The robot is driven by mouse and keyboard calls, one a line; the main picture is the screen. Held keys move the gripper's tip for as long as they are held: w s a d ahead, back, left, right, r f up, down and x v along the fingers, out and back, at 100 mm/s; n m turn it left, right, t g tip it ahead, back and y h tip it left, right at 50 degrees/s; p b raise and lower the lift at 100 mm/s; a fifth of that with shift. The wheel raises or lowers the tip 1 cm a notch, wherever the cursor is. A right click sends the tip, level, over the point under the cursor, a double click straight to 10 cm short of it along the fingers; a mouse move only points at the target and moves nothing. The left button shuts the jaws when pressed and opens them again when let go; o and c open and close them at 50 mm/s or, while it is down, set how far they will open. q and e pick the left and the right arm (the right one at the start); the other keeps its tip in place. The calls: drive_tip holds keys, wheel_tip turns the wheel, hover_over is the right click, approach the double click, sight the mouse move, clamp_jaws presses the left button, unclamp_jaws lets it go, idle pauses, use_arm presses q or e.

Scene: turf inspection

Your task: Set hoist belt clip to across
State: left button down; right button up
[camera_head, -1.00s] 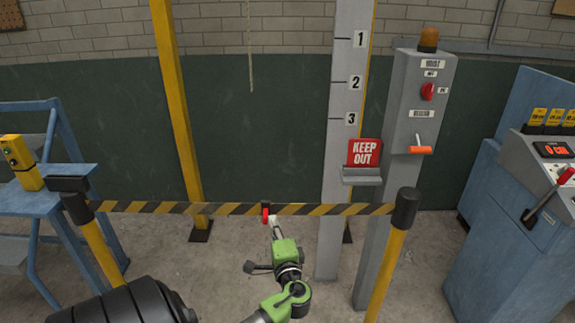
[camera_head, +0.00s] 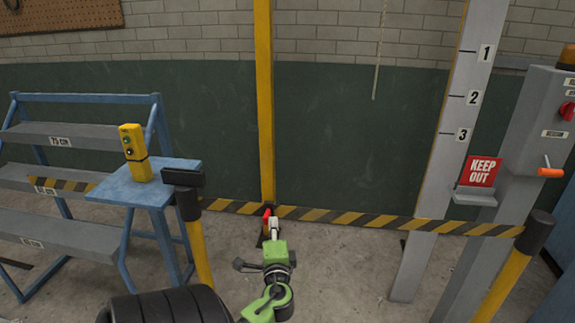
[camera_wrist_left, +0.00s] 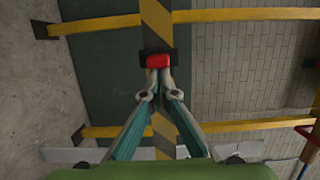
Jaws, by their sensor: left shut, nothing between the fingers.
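The red belt clip (camera_head: 267,212) with its black backing sits on the yellow-and-black striped belt (camera_head: 345,217), close to the left post. The belt runs between the left post (camera_head: 190,209) and the right post (camera_head: 530,243). My left gripper (camera_head: 273,223) is right at the clip, its fingers together and empty. In the left wrist view, the red clip (camera_wrist_left: 158,61) lies directly ahead of my left fingertips (camera_wrist_left: 156,75); whether they touch it I cannot tell. The belt (camera_wrist_left: 155,22) shows on both sides of the clip. My right gripper is not in view.
A blue table (camera_head: 115,191) with a yellow control box (camera_head: 135,153) and shelves (camera_head: 80,138) stand at the left. A yellow column (camera_head: 264,100) rises behind the clip. A keep-out sign (camera_head: 483,171) and grey control pillar (camera_head: 535,115) stand at the right.

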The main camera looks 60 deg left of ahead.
use_arm(q)
drive_tip(key=s+a+b, duration=0.3)
drive_tip(key=s+a, duration=1.1)
drive_tip(key=s, duration=0.2)
drive_tip(key=shift+s, duration=0.3)
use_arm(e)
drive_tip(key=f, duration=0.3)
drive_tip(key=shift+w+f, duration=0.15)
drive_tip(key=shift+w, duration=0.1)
use_arm(q)
drive_tip(key=shift+a, duration=0.1)
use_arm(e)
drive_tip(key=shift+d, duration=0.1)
